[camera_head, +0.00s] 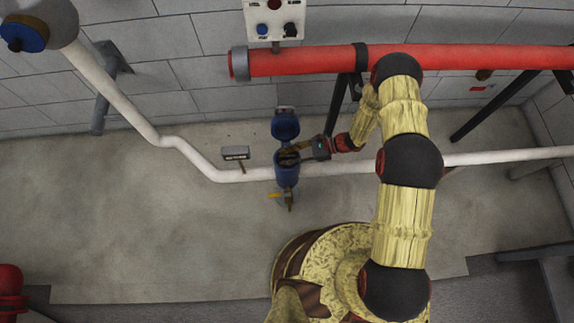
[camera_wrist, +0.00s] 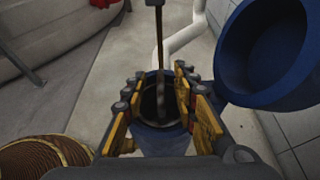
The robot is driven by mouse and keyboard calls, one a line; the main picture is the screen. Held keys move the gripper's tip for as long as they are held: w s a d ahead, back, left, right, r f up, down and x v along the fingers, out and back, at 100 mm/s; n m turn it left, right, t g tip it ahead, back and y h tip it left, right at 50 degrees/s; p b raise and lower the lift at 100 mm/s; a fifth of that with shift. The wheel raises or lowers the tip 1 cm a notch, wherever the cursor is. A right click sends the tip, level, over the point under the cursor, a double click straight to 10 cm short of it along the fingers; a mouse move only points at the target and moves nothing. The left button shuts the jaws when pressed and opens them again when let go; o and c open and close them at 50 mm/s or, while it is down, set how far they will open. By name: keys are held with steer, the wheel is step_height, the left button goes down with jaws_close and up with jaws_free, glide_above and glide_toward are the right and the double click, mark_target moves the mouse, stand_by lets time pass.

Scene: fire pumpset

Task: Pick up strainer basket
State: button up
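The blue strainer housing (camera_head: 287,170) stands on the white pipe, and its round lid (camera_head: 285,125) is swung open toward the wall. In the wrist view the lid (camera_wrist: 265,50) is at upper right and the housing (camera_wrist: 165,138) is under my fingers. My gripper (camera_head: 289,156) is at the top of the housing, reaching in from the right. In the wrist view my gripper (camera_wrist: 159,88) has its fingers apart, one on each side of the mouth.
A small sign (camera_head: 236,153) on a post stands just left of the housing. A yellow-handled valve (camera_head: 276,195) is below it. A red pipe (camera_head: 300,61) runs along the wall above, near my arm. The floor at left (camera_head: 120,220) is clear.

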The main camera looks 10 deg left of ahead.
steer(key=shift+a, duration=0.1)
steer(key=shift+c, duration=1.2)
jaws_close()
